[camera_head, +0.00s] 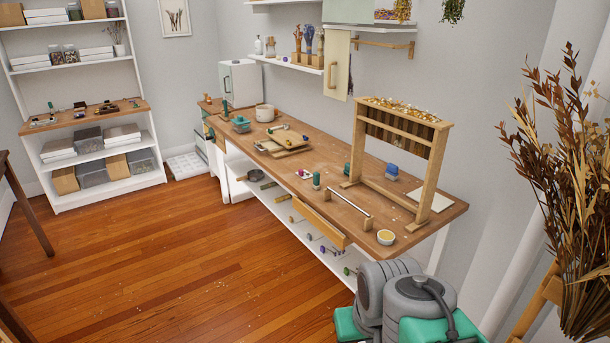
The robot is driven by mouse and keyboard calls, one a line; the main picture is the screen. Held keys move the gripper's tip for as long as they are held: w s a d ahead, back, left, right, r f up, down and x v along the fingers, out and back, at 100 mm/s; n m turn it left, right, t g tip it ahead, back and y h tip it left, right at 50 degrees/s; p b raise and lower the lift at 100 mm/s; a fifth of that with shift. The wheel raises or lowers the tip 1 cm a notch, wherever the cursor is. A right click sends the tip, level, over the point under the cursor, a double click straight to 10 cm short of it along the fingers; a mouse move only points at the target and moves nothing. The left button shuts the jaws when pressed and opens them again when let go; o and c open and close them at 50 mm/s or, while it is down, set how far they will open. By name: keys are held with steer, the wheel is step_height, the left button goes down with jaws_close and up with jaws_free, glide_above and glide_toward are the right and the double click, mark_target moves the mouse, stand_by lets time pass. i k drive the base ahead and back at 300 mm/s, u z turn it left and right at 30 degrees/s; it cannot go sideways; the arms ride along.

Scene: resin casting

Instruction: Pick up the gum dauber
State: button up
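I cannot tell for certain which thing is the gum dauber. A small upright green bottle-like item (316,180) stands near the front edge of the wooden workbench (286,176), about mid-length. Another slim green item (225,108) stands at the bench's far left end, beside a teal container (240,124). Both are too small to make out a dauber tip. My gripper is not in view, so I cannot see whether it is open or shut.
A wooden rack (402,150) stands on the bench's right part. A metal-bar tool (350,208) and a small yellow bowl (386,237) lie near the front right. A blue item (392,171) sits behind. Dried plants (575,180) stand at far right. The wooden floor (170,270) is open at left.

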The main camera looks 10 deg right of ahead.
mark_target(316, 175)
steer(key=u, duration=0.35)
steer(key=i, duration=2.35)
steer(key=u, duration=0.6)
steer(key=i, duration=0.8)
steer(key=u, duration=0.15)
